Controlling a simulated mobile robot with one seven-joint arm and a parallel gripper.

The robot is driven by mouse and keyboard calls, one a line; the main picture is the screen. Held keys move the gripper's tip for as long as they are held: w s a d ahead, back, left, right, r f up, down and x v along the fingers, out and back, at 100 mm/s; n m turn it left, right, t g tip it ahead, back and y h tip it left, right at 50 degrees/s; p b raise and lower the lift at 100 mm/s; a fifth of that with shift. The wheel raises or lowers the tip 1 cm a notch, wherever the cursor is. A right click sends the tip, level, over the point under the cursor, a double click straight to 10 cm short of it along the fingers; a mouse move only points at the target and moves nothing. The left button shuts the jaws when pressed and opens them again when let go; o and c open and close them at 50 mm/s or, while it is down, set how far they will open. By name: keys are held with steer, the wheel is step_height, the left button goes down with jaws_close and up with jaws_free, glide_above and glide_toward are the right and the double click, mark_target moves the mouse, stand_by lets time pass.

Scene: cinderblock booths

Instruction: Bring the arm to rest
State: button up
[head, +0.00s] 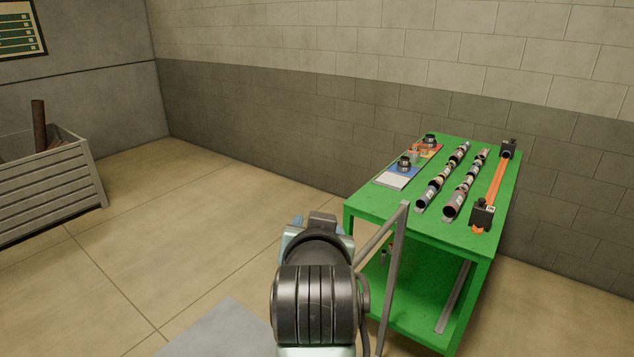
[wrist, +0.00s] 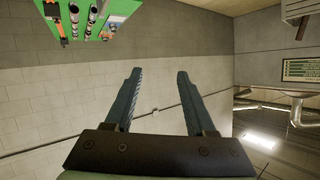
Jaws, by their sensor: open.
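My arm rises at the bottom middle of the head view, in front of the green table (head: 360,208). In the wrist view my gripper (wrist: 158,74) is open, its two blue-grey fingers apart with nothing between them. Behind them is only the block wall (wrist: 55,105). In the head view my arm hides most of the gripper. The green table also shows in the wrist view (wrist: 137,8), upside down at the top left, well apart from the fingers.
The table holds two rows of cylinders (head: 452,207), an orange bar with black end blocks (head: 481,215), and dark round parts (head: 404,164) on small cards. A grey slatted crate (head: 50,196) stands at the left. The floor (head: 190,215) between crate and table is clear.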

steer(key=s+r+n+t+b, duration=0.1)
steer(key=s+r+t+b, duration=0.1)
steer(key=s+r+t, duration=0.4)
steer(key=s+r+n+t+b, duration=0.1)
steer(key=s+r+t+b, duration=0.1)
steer(key=s+r+t, duration=0.5)
steer(key=s+r, duration=0.3)
steer(key=r, duration=0.4)
steer(key=s+r, duration=0.3)
steer(key=r, duration=0.3)
steer(key=shift+r+t, duration=0.3)
steer(key=shift+r, duration=0.05)
